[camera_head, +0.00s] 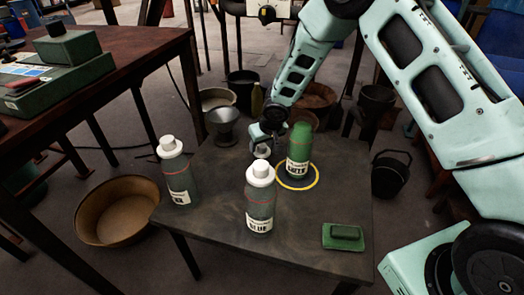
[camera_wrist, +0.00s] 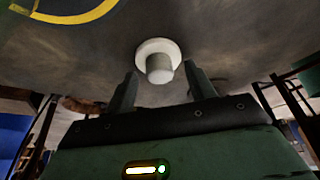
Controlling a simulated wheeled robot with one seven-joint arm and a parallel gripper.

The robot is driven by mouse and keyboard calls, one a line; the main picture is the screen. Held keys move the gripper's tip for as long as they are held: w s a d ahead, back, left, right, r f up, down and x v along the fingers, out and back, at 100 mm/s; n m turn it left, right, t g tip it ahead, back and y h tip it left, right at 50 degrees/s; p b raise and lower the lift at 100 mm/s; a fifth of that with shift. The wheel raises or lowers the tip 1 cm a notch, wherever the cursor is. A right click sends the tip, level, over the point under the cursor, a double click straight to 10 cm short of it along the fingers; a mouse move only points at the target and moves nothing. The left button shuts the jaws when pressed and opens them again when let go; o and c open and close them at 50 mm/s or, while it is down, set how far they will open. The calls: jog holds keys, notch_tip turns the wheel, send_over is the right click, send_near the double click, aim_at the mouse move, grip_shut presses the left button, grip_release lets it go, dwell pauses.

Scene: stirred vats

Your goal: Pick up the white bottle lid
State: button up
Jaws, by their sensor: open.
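The loose white bottle lid (camera_wrist: 160,60) lies on the dark table, with a wide flange and a narrower round top. In the wrist view it sits just ahead of and between the fingertips of my gripper (camera_wrist: 160,77), which is open and empty. In the head view my gripper (camera_head: 266,136) is low over the table, and the lid (camera_head: 262,152) shows small just below it. A green bottle without a lid (camera_head: 299,154) stands upright to the right, on a round dark mat with a yellow ring (camera_head: 297,187).
Two grey bottles with white lids stand on the table (camera_head: 220,225), one at the left (camera_head: 175,172) and one at the front middle (camera_head: 260,200). A green block (camera_head: 343,236) lies at the front right. Several buckets and bowls stand around the table.

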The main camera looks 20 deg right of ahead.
jog(key=c, duration=1)
jog(key=shift+c, duration=0.2)
jog(key=shift+r, duration=0.1)
